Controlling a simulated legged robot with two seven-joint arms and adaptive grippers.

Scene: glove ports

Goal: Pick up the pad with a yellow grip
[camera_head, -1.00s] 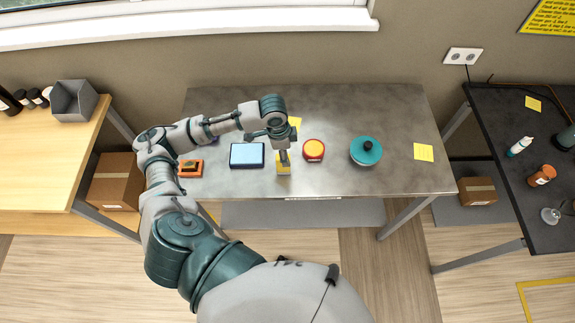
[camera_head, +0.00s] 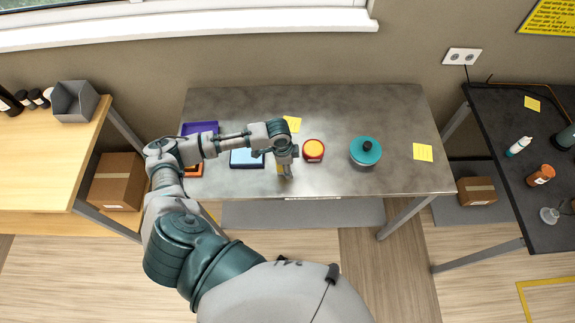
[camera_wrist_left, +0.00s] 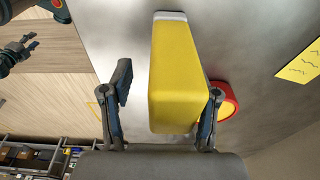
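The pad's yellow grip (camera_wrist_left: 175,75) is a tall block in the left wrist view, with a pale strip at its far end. In the head view only a sliver of yellow (camera_head: 280,169) shows beside my left gripper (camera_head: 287,173), which is low over the table's front part. In the wrist view my left gripper (camera_wrist_left: 166,97) is open, with its fingers on either side of the grip. The left finger stands clear of it; the right finger is close against its edge, contact unclear. A dark jointed part at the wrist view's left edge may be my right gripper (camera_wrist_left: 17,54).
The grey table (camera_head: 390,110) also holds a red-and-yellow round item (camera_head: 313,149) just right of the gripper, a teal round item (camera_head: 365,150), a blue pad (camera_head: 246,159), a purple tray (camera_head: 199,128) and an orange item (camera_head: 192,170), partly hidden by my arm.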

